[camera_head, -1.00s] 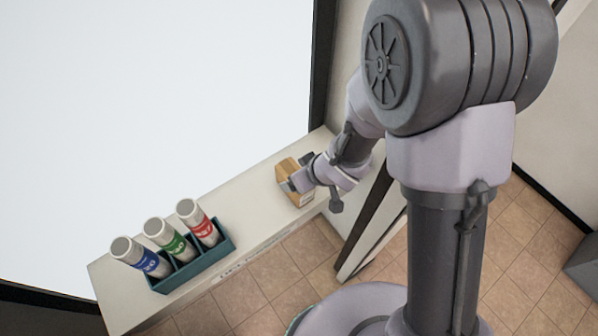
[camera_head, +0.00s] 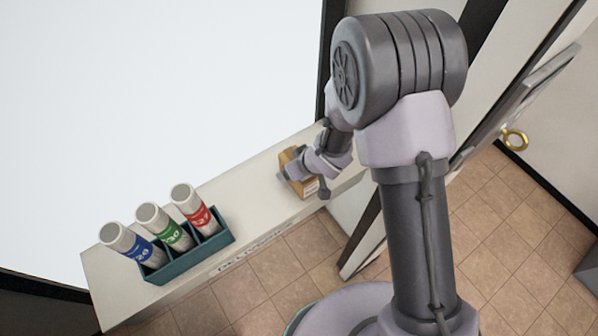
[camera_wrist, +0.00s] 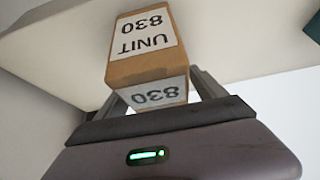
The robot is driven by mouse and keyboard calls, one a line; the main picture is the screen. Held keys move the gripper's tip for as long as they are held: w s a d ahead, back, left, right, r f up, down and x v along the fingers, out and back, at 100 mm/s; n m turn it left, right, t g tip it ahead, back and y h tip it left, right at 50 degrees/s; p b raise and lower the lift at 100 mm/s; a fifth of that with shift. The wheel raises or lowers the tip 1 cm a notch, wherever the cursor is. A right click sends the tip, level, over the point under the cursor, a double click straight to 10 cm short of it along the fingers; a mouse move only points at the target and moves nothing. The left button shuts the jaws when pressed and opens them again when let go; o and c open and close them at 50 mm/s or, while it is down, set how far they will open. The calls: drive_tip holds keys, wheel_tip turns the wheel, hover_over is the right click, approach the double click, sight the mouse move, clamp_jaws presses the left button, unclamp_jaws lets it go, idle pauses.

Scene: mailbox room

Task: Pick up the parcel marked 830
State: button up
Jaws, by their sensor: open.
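The parcel (camera_wrist: 142,66) is a small brown cardboard box with white labels, and "UNIT 830" shows upside down on it in the wrist view. In the head view the parcel (camera_head: 290,163) sits on the white ledge (camera_head: 250,195), partly hidden by my wrist. My gripper (camera_wrist: 158,92) is open, with one finger on each side of the parcel's near end. I cannot tell whether the fingers touch it. In the head view my gripper (camera_head: 289,175) is at the parcel, its fingertips partly hidden.
A teal rack (camera_head: 190,258) holds three capped tubes, blue (camera_head: 128,242), green (camera_head: 165,226) and red (camera_head: 195,209), at the ledge's left end. The ledge between rack and parcel is clear. A door with a brass handle (camera_head: 515,139) stands at right.

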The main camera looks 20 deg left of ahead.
drive_tip(key=shift+f, duration=0.2)
idle(0.3)
clamp_jaws()
